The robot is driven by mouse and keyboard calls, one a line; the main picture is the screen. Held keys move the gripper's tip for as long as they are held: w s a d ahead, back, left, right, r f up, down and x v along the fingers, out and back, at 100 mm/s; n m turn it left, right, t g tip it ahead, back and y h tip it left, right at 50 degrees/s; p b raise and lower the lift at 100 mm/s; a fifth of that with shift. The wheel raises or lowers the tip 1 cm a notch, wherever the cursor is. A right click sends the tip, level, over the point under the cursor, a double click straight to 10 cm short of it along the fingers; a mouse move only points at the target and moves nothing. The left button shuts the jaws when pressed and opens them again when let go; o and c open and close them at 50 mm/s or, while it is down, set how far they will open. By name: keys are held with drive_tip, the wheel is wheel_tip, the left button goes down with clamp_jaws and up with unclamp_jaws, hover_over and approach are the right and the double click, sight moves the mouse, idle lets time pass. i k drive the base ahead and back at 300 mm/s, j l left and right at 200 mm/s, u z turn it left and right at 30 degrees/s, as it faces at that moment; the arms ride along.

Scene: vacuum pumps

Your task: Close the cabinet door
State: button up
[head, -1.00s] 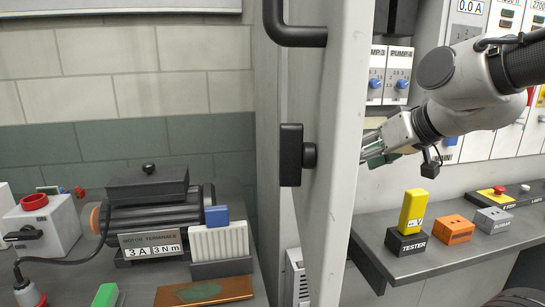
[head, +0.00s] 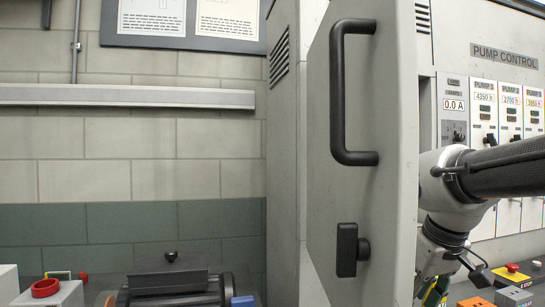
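The grey cabinet door (head: 322,130) stands open, seen at a steep angle in the head view. It has a black bar handle (head: 338,95) and a black latch knob (head: 347,249) below it. My gripper (head: 432,292) is low, just right of the door's edge, with the arm coming in from the right. Its fingers point down and are partly cut off by the picture's bottom edge. Whether they are open or shut, or touch the door, I cannot tell.
The pump control panel (head: 505,62) is on the right behind my arm. An emergency stop (head: 511,268) and small boxes sit low at right. A motor (head: 172,285) is on the bench at lower left. The wall left of the cabinet carries a grey rail (head: 120,96).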

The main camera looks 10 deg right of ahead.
sight(363, 125)
drive_tip(key=k+j+z, duration=0.3)
drive_tip(key=k+j, duration=0.25)
drive_tip(key=k+j+u, duration=0.25)
drive_tip(key=j, duration=0.35)
drive_tip(key=k, duration=0.1)
